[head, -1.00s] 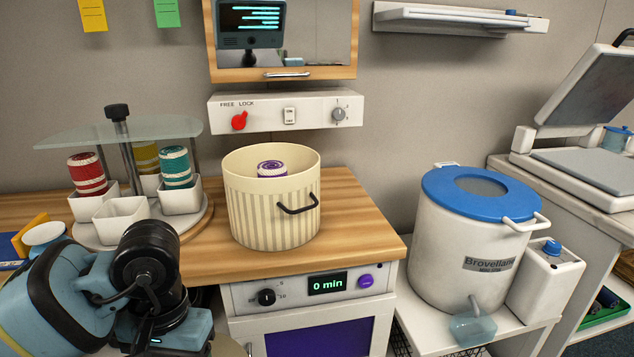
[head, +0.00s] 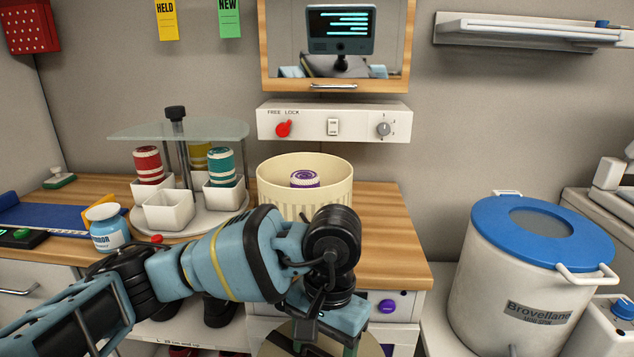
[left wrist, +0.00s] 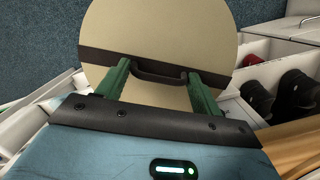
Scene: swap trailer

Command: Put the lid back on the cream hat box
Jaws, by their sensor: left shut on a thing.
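The cream hat box (head: 340,190) stands open on the wooden counter, and a purple and white spool (head: 304,179) shows inside it. My left arm crosses in front and hides its lower part. My left gripper (left wrist: 159,85) is shut on the dark handle (left wrist: 155,74) of the round cream lid (left wrist: 160,38), which has a dark band. In the head view the lid (head: 272,346) shows only partly at the bottom edge, below my wrist, in front of and lower than the counter top. My right gripper is not in view.
A carousel (head: 200,222) with white cups and spools stands left of the box under a glass shelf (head: 180,130). A control panel (head: 355,122) is on the wall behind. A blue-lidded drum (head: 520,265) stands at the right. The counter right of the box (head: 390,230) is clear.

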